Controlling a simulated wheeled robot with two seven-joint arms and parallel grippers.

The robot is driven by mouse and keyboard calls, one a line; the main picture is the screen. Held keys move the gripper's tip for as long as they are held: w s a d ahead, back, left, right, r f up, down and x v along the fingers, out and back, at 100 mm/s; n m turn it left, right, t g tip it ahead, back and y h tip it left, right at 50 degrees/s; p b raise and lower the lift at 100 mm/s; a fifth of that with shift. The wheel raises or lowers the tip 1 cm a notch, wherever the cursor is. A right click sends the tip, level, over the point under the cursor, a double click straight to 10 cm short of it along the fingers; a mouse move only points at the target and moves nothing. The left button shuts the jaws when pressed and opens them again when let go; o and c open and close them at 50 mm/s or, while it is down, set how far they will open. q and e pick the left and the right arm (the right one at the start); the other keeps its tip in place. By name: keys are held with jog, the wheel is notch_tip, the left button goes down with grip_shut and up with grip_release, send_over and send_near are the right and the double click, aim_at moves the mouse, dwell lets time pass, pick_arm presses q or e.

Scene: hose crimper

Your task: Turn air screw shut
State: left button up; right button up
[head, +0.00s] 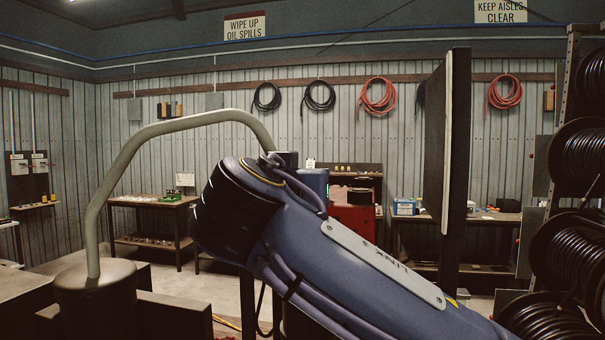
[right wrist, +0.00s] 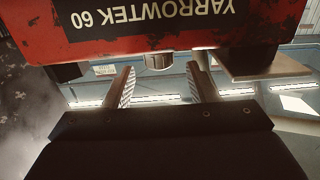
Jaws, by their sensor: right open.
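In the right wrist view, the red machine body (right wrist: 260,22) fills the top, with the lettering YARROWTEK 60 upside down on a dark plate. A small round grey knob (right wrist: 159,60) sticks out from the red body's edge; it looks like the air screw. My right gripper (right wrist: 160,80) is open, with one finger on each side of the knob and gaps to it. The fingers appear apart from the knob; their exact depth relative to it is hard to tell. My left gripper is in neither view.
In the head view, my own blue arm link blocks the middle. A bent metal tube (head: 150,127) rises from a dark cylinder at left. An upright dark panel (head: 459,150) stands right of centre. Hose reels (head: 578,155) line the right edge. Workbenches (head: 152,203) stand at the back wall.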

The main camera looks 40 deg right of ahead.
jog(key=p+x, duration=0.1)
jog(key=x, duration=0.5)
jog(key=shift+d, duration=0.15)
jog(key=shift+c, duration=0.3)
jog(key=c, duration=0.9)
jog(key=shift+f+n+t+y+b, duration=0.25)
jog(key=shift+n+t+y+b, duration=0.45)
jog(key=shift+t+y+b, duration=0.25)
jog(key=shift+w+r+n+t+y+b, duration=0.2)
jog(key=shift+n+t+y+b, duration=0.1)
jog(key=shift+n+t+y, duration=0.45)
jog(key=o, duration=1)
jog(key=shift+c, duration=0.2)
